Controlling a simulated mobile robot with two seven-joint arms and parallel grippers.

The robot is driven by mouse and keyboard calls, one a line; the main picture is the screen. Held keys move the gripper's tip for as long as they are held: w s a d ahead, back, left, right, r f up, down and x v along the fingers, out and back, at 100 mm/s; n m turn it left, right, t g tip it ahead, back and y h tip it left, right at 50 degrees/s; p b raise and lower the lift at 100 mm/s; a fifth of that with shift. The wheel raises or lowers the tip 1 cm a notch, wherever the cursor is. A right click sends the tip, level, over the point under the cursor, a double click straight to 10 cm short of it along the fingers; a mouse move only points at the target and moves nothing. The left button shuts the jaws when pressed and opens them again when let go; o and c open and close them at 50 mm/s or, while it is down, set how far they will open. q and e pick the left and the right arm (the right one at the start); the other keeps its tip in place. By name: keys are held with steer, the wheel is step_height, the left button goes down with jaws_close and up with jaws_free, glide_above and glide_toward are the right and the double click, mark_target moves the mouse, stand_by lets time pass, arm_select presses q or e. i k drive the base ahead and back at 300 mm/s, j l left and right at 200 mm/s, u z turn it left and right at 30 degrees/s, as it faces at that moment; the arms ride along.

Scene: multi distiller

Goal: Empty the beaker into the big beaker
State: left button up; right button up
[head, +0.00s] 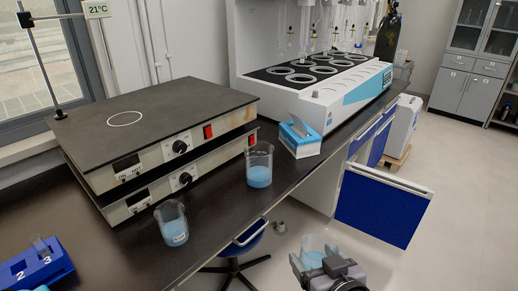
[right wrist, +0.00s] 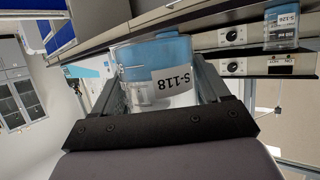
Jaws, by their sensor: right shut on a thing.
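My right gripper (head: 326,264) is at the bottom right of the head view, in front of the bench and over the floor. It is shut on a clear beaker (head: 314,246) with blue liquid. In the right wrist view this beaker (right wrist: 158,72) sits between the fingers, with the label S-118. A taller beaker (head: 259,165) with blue liquid stands on the bench beside the hot plates. Another beaker (head: 172,222) with blue liquid stands nearer the front left. A beaker labelled S-126 (right wrist: 283,27) shows in the right wrist view. My left gripper is not in view.
Two stacked hot plates (head: 150,128) fill the bench's left. A blue tissue box (head: 300,138) stands right of the taller beaker, before the white distiller (head: 335,98). A blue rack (head: 38,266) is at lower left. An open blue drawer (head: 380,207) juts out; a stool (head: 248,240) stands below.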

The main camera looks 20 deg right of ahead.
mark_target(259, 154)
steer(key=i+l+u, duration=0.2)
steer(key=l+u, duration=0.15)
steer(key=l, duration=0.7)
steer(key=i+l+u, duration=0.1)
steer(key=l+u, duration=0.3)
steer(key=l, duration=0.7)
steer(key=l+u, duration=0.35)
steer(key=l, duration=0.7)
steer(key=k, duration=0.05)
